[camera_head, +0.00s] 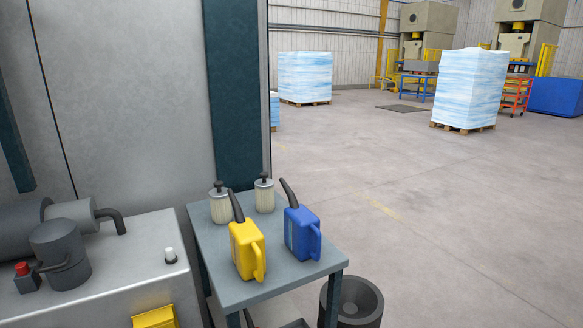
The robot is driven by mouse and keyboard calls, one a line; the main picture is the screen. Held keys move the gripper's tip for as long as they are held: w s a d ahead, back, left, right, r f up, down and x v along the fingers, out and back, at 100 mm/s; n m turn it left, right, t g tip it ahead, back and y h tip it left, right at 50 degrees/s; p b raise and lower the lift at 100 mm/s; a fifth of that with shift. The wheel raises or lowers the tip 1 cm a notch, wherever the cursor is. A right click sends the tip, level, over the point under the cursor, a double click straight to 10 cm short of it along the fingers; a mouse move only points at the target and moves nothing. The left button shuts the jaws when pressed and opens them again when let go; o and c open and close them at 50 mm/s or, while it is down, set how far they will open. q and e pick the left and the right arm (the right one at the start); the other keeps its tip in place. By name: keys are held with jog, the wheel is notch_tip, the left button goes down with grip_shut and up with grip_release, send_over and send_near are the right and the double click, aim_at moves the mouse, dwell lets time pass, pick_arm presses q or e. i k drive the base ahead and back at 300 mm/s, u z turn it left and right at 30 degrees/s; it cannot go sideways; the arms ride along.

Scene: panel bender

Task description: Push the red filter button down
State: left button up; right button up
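A small red button (22,268) sits on top of a dark box at the lower left, on the light grey machine housing. The box stands beside a dark grey cylindrical filter housing (60,254), and a thin pipe or bracket seems to link them. The button's top and side are visible; I cannot tell whether it is pressed. Neither of my grippers is in view.
A grey side table (236,293) holds a yellow can (246,249), a blue can (301,233) and two pale filter cartridges (264,195). A dark bin (352,302) is beside the table. Open floor lies right.

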aim_at(22, 268)
jog(key=u, duration=1.55)
jog(key=i, duration=0.25)
jog(key=z, duration=0.1)
